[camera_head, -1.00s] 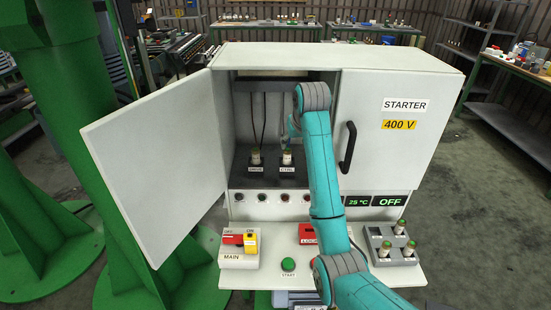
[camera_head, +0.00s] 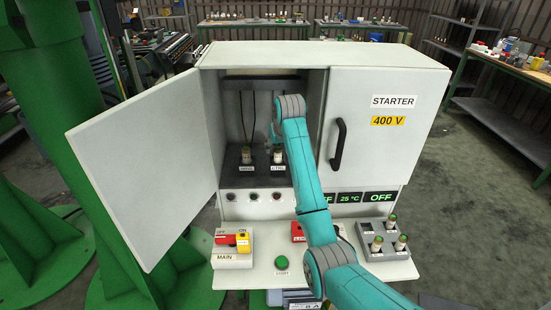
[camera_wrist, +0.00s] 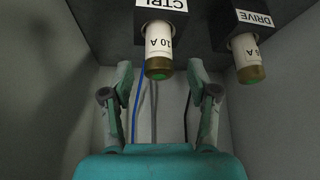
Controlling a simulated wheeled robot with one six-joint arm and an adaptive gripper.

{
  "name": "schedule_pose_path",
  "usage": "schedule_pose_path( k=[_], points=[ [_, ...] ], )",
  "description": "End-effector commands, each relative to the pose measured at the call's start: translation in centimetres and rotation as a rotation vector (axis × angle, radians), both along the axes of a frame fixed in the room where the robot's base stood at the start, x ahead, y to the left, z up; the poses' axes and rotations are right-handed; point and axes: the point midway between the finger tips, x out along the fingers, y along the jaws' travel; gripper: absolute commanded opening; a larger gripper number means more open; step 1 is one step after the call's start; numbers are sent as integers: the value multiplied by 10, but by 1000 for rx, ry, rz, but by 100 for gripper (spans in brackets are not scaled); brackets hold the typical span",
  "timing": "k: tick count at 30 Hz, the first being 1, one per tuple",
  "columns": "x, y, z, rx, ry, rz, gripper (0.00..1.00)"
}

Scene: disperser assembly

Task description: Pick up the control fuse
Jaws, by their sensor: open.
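The control fuse (camera_head: 278,155), a pale cylinder with a brown and green cap, stands in the holder marked CTRL inside the open cabinet. In the wrist view the control fuse (camera_wrist: 160,45) reads 10 A and hangs from the top, near the middle. My gripper (camera_wrist: 159,78) is open and empty, its two fingers on either side of the fuse's capped end. I see no contact with the fuse. In the head view my arm partly hides the gripper, which is just above the fuse.
The drive fuse (camera_wrist: 246,55) stands beside it, outside my right finger in the wrist view. The cabinet (camera_head: 425,75) has its left door (camera_head: 145,165) swung open. Several spare fuses sit in a grey rack (camera_head: 383,254) on the front shelf.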

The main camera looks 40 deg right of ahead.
Motion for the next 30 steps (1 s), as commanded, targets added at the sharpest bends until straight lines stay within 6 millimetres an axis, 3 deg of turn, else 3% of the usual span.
schedule_pose_path(
  k=[3,11,19,30],
  points=[
    [4,-2,-10,0,1,0,60],
    [6,-3,-12,0,0,0,60],
    [6,-3,-12,0,0,0,0],
    [6,-3,-10,0,-1,0,0]
  ],
)
